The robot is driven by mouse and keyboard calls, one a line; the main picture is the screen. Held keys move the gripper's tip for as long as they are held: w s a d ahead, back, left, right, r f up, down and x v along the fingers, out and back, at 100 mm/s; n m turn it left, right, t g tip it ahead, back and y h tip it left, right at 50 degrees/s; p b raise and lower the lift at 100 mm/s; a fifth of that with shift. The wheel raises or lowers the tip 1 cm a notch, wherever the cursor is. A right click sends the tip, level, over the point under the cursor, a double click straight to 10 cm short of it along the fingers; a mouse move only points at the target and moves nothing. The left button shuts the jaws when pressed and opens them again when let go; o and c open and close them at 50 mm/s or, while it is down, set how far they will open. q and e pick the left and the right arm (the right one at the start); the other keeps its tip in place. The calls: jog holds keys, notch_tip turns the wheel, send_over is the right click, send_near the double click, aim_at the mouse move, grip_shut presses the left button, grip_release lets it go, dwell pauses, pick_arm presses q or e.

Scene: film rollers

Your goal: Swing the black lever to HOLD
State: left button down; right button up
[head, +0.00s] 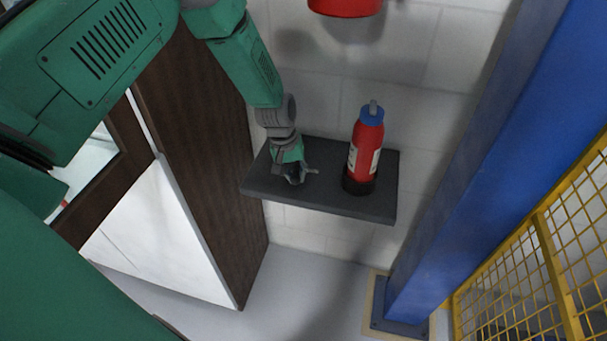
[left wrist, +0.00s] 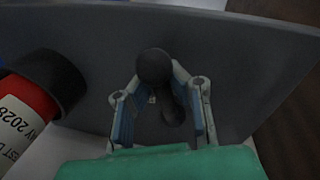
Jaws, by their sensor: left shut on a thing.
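The black lever shows in the left wrist view as a round dark knob (left wrist: 155,66) with a short dark stem. In the head view it is hidden or too small to tell at my gripper. My left gripper (head: 296,178) is down at the left part of a dark grey shelf. In the left wrist view its two fingers (left wrist: 160,82) stand either side of the lever and are shut on it. No HOLD mark can be read in either view. My right gripper is not in view.
A red fire extinguisher (head: 364,158) with a blue top stands on the shelf (head: 330,206), right of my gripper. A dark brown panel (head: 205,150) is on the left. A blue post (head: 500,150) and yellow mesh fence (head: 540,240) are on the right.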

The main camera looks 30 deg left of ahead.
pick_arm(q)
jog(key=shift+s+a+m, duration=0.15)
jog(key=shift+a+m, duration=0.5)
jog(key=shift+m, duration=0.35)
jog(key=shift+a, duration=0.1)
jog(key=c, duration=1.5)
grip_release()
jog(key=shift+r, duration=0.1)
jog(key=shift+r, duration=0.25)
jog(key=r, duration=0.3)
jog(key=a+r, duration=0.1)
jog(key=r, duration=0.3)
jog(key=s+a+r, duration=0.1)
jog(key=r, duration=0.3)
jog(key=shift+a, duration=0.1)
